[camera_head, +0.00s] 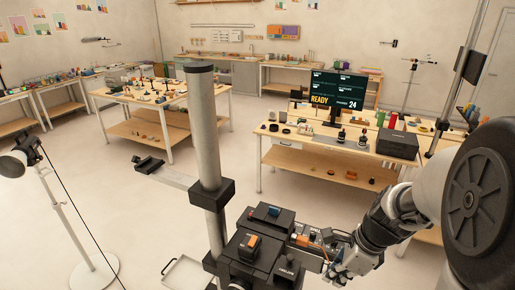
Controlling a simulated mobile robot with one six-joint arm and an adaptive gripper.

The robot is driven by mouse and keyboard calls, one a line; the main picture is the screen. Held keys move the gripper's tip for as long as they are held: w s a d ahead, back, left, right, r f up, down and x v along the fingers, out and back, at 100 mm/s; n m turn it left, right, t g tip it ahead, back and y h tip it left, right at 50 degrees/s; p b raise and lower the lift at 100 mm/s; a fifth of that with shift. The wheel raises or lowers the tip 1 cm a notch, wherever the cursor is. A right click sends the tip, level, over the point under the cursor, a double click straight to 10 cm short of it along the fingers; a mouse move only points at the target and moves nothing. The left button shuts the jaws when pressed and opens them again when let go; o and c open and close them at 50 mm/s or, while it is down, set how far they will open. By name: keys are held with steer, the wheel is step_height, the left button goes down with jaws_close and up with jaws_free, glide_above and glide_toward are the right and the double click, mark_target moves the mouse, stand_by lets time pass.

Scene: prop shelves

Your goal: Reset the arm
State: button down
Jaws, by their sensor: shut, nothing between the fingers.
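My arm comes in from the right edge and folds down and left to the lower middle of the view. My gripper (331,269) is at its end, low in the picture, beside a black box-like unit with an orange part on top. It is small and partly hidden against the dark parts around it. It is shut and no object shows in it.
A workbench (290,146) with a screen (337,91) and a black case (397,145) stands behind the arm. Another bench (118,95) stands at the left. A lamp stand (63,213) is at the lower left. Open floor lies between.

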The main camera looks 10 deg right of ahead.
steer(key=s+a+f+n+t+h+b, duration=0.1)
steer(key=s+a+f+n+b, duration=0.4)
steer(key=n+b, duration=0.6)
steer(key=s+a+f+n+t+h+b, duration=0.1)
steer(key=s+a+f+n+b, duration=0.4)
steer(key=s+n+b, duration=0.3)
steer(key=shift+s+a+n+t+h+b, duration=0.3)
steer(key=shift+a+n+t+b, duration=0.15)
steer(key=shift+n+b, duration=1.95)
steer(key=shift+n+p, duration=0.3)
